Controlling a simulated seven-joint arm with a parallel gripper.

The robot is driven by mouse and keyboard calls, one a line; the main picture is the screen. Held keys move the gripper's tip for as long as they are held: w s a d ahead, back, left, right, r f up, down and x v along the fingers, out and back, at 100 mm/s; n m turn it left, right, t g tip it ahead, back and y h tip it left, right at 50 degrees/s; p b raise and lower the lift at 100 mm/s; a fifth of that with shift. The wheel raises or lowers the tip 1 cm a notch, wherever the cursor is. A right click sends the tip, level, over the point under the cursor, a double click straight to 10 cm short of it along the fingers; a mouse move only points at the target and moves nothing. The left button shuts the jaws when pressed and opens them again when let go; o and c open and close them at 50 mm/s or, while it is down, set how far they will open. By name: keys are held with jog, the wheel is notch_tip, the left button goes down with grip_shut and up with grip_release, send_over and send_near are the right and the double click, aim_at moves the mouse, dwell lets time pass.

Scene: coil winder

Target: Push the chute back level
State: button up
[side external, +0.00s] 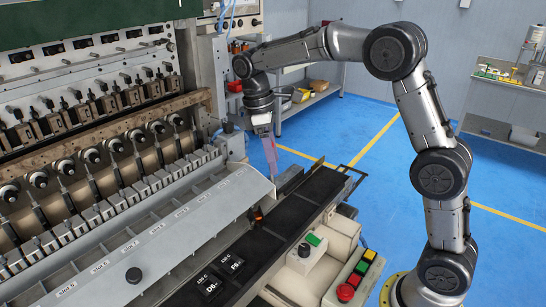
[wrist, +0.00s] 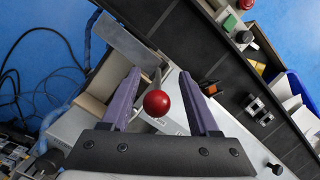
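My gripper (side external: 272,166) points down over the far end of the long machine, with its fingertips near the grey metalwork there. In the wrist view my gripper (wrist: 160,82) is open, its two purple fingers spread apart. A red ball knob (wrist: 157,103) appears between the fingers, with clear gaps on both sides. A long pale grey sloped panel (side external: 165,235) with labels and a black knob runs along the machine front; it may be the chute, but I cannot tell for sure. A grey metal plate (wrist: 130,45) lies beyond the fingertips.
A black track (side external: 262,243) runs beside the panel and carries small labelled blocks. A control box with coloured buttons (side external: 355,280) stands at the front. A row of spindles (side external: 90,155) lines the machine. Cables (wrist: 45,80) lie on the blue floor.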

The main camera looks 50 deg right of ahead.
jog(key=v, duration=1.3)
jog(key=shift+w+r, duration=0.15)
jog(key=shift+r, duration=0.25)
